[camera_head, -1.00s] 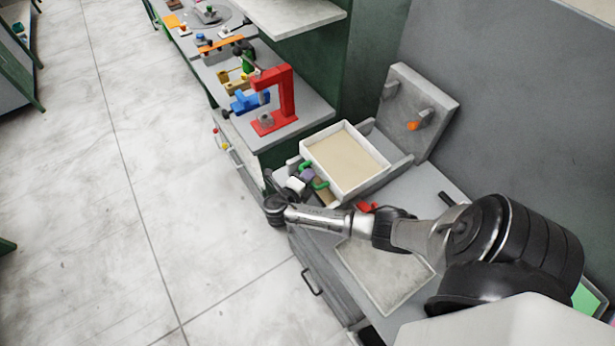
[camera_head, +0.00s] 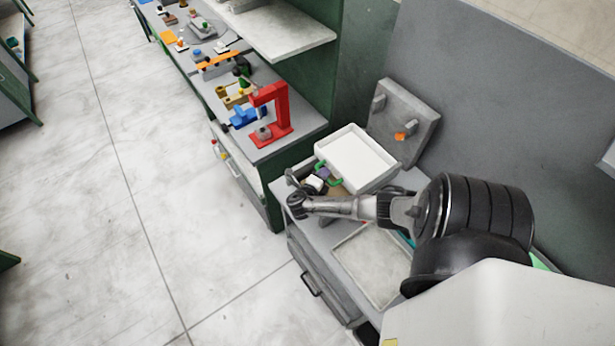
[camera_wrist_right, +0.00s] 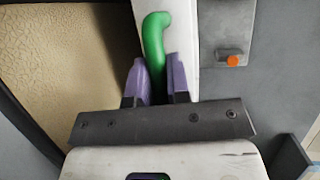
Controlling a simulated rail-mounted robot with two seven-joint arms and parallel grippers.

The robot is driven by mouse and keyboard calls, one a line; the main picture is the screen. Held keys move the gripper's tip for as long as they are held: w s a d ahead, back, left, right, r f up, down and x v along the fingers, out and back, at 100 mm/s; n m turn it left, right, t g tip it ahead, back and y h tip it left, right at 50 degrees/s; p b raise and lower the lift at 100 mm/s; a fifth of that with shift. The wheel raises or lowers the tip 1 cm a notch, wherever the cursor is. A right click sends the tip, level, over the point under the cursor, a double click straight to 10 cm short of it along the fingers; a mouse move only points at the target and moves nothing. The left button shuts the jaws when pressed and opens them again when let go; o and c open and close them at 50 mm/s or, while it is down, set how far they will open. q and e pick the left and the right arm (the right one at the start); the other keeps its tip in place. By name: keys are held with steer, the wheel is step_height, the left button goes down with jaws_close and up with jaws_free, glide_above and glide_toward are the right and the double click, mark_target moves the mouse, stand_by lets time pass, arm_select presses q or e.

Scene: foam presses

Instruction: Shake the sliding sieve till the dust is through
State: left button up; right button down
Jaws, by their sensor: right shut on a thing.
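The sliding sieve (camera_head: 352,133) is a white square tray on the bench, in the middle of the head view. Its inside looks plain white, with no tan dust visible. Its green handle (camera_head: 336,170) is at the front edge. My right gripper (camera_head: 325,174) is shut on this handle; the wrist view shows the handle (camera_wrist_right: 153,32) between its purple fingers (camera_wrist_right: 156,82). Tan, grainy material (camera_wrist_right: 65,60) lies left of the white wall in the wrist view, inside a dark rim. My left gripper is in neither view.
A grey upright plate (camera_head: 421,115) with pegs, one orange-tipped, stands behind the sieve. A shallow pale tray (camera_head: 342,262) lies on the near bench, partly behind my right arm. A red press (camera_head: 284,118) stands on the farther bench. Open floor is at left.

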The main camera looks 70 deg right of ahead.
steer(key=shift+s+d+f, duration=0.1)
steer(key=c, duration=1.5)
jaws_free()
steer(key=shift+o, duration=0.8)
steer(key=shift+s+d, duration=0.1)
steer(key=shift+d, duration=0.05)
steer(key=shift+o, duration=1.2)
steer(key=v, duration=1.4)
